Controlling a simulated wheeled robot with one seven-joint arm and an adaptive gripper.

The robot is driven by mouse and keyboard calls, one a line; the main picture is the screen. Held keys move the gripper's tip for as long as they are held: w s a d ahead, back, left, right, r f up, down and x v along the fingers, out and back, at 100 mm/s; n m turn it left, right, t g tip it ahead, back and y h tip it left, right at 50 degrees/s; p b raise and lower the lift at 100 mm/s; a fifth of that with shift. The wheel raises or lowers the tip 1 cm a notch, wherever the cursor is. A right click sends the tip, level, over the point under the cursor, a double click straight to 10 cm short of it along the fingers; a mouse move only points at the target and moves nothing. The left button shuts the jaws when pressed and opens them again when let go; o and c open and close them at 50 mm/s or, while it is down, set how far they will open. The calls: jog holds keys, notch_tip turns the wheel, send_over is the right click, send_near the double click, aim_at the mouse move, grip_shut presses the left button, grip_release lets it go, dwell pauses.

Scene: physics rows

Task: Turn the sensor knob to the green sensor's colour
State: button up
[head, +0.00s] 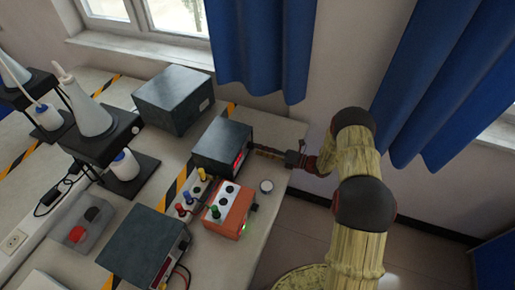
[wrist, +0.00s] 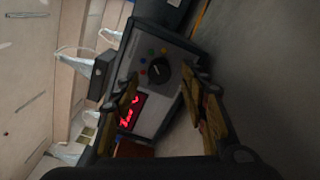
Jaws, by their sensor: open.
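The instrument with the knob is a dark box (head: 222,143) with a lit red display, near the table's right edge in the head view. In the wrist view its front panel carries a black round knob (wrist: 160,71) with a pale mark, small coloured dots beside it, and the red display (wrist: 128,112). The knob's exact setting is too small to tell. My gripper (head: 265,153) is in front of this panel. In the wrist view its two fingers (wrist: 160,83) are apart on either side of the knob, with nothing held. Contact cannot be judged. A green plug (head: 215,211) sits on an orange box.
The orange box (head: 229,222) stands just in front of the instrument, near red, blue and yellow plugs (head: 187,197). Other dark boxes (head: 173,98) and bottle stands stand to the left. A blue curtain hangs behind.

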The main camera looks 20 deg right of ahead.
jog(key=v, duration=1)
jog(key=shift+w, duration=0.1)
jog(key=shift+a+r+n, duration=0.2)
jog(key=shift+r+n, duration=0.1)
jog(key=shift+r, duration=0.05)
jog(key=s+a+r+n+g+h, duration=0.2)
jog(key=s+a+r+n+g, duration=0.4)
jog(key=r+n, duration=0.35)
jog(key=s+a+r+n+g+h, duration=0.2)
jog(key=s+a+r+n+g, duration=0.2)
jog(key=s+a+r+n, duration=0.45)
jog(key=s+d+r+n+t+h+b, duration=0.1)
jog(key=s+d+r+n+t+h, duration=0.1)
jog(key=s+r+n+h, duration=0.3)
jog(key=s+d+r+n+t+h, duration=0.3)
jog(key=s+r+n+h, duration=0.2)
jog(key=s+r+n, duration=0.5)
jog(key=s+n, duration=0.4)
jog(key=shift+d+h+b, duration=0.2)
jog(key=shift+h+b, duration=0.1)
jog(key=shift+b, duration=0.05)
jog(key=shift+s, duration=0.15)
